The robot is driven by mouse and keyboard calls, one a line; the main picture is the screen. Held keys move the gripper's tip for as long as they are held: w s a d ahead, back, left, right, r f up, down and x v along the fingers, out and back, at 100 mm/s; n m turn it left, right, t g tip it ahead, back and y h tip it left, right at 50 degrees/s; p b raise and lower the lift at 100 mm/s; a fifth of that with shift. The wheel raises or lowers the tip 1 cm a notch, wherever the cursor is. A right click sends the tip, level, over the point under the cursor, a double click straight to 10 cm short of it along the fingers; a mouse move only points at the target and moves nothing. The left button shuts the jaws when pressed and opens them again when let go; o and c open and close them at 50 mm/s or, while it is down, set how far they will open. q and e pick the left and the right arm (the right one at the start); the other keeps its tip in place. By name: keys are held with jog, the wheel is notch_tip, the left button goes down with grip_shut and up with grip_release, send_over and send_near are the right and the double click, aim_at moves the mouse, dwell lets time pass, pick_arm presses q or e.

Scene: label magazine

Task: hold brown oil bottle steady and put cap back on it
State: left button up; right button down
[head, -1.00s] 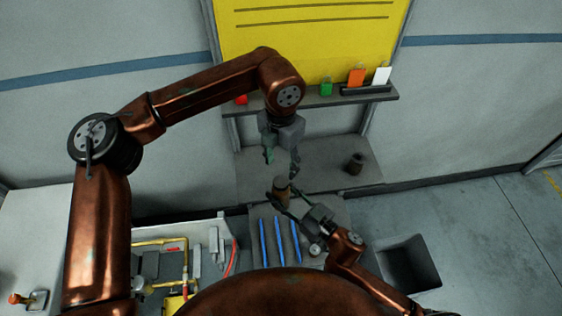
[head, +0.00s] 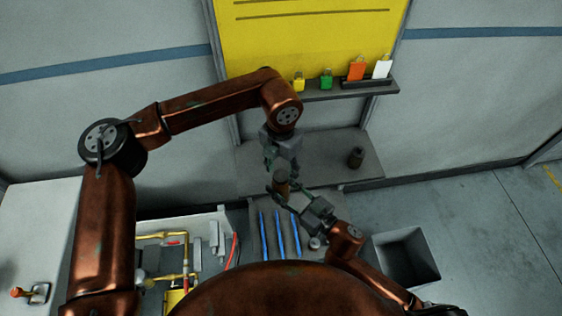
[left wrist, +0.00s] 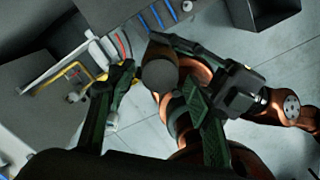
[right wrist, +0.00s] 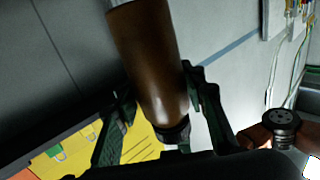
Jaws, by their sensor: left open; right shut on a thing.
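The brown oil bottle (head: 281,185) is held clear of the bench, in the middle of the head view. My right gripper (head: 284,197) is shut on its body. The right wrist view shows the brown body (right wrist: 150,60) between the fingers, with a narrower dark part at one end. My left gripper (head: 281,168) is open and empty, just above the bottle, with its fingers apart. In the left wrist view the bottle's round grey end (left wrist: 160,75) lies between the left fingers. I cannot tell whether this end touches them. I cannot clearly make out a separate cap.
A dark stubby container (head: 356,157) stands on the grey bench (head: 325,160). Blue rods (head: 279,234) lie below the bottle, near a small round grey piece (head: 315,243). A box with yellow pipes (head: 165,236) is at left, an open dark bin (head: 405,258) at right. Padlocks (head: 326,80) line the shelf.

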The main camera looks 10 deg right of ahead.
pick_arm(q)
jog(key=shift+f, duration=0.6)
jog(key=shift+c, duration=0.4)
jog(key=c, duration=1.1)
jog(key=o, duration=1.3)
jog(key=shift+o, duration=0.2)
jog(key=shift+r, duration=0.1)
notch_tip(320, 180, up, 12)
